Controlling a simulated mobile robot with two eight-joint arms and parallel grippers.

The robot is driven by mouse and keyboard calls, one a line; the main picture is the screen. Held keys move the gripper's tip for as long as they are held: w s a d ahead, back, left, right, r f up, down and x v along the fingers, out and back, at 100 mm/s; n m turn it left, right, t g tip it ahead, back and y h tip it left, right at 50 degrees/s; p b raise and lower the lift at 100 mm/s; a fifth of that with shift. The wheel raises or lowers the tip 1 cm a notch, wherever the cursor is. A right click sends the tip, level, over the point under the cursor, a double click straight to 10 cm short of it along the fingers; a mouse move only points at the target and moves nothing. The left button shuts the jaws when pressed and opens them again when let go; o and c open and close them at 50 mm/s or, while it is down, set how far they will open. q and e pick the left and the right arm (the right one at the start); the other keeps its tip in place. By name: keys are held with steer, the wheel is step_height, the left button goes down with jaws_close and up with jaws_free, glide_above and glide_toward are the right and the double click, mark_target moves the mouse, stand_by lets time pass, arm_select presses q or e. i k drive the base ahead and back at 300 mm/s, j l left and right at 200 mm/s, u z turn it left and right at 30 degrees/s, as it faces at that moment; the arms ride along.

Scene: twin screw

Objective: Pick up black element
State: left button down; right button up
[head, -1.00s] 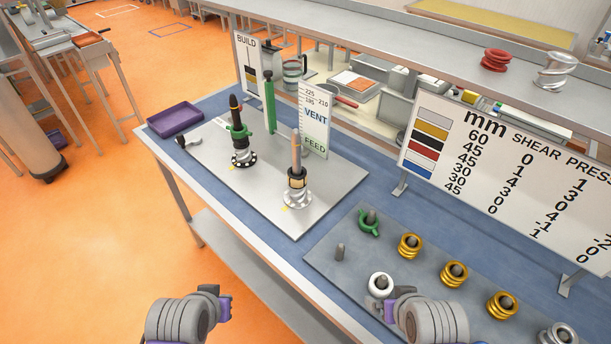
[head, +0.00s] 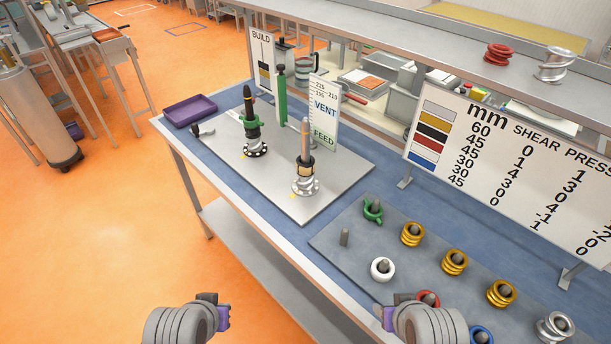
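No separate black element lies clear on the parts plate (head: 330,262). Dark parts show on the two upright shafts of the build plate (head: 235,168): a black tip and dark sections on the left shaft (head: 247,96), and a black-and-gold piece (head: 305,168) low on the right, tan-tipped shaft. My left gripper (head: 222,314) is at the bottom left over the floor, far from both shafts. My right gripper (head: 388,317) is at the bottom over the near part of the parts plate. Neither visibly holds anything; their finger gaps cannot be made out.
A chart board (head: 490,160) and purple tray (head: 190,110) stand behind.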

mark_target(303, 170)
steer(key=k+z, duration=0.35)
steer(key=k+l+z, duration=0.1)
steer(key=z, duration=0.3)
steer(key=i+j+z, duration=0.1)
steer(key=j+z, duration=0.25)
steer(key=i+j+z, duration=0.1)
steer(key=z, duration=0.3)
steer(key=i+j, duration=0.1)
steer(key=j, duration=0.7)
steer(key=i+j, duration=0.15)
steer(key=j, duration=0.25)
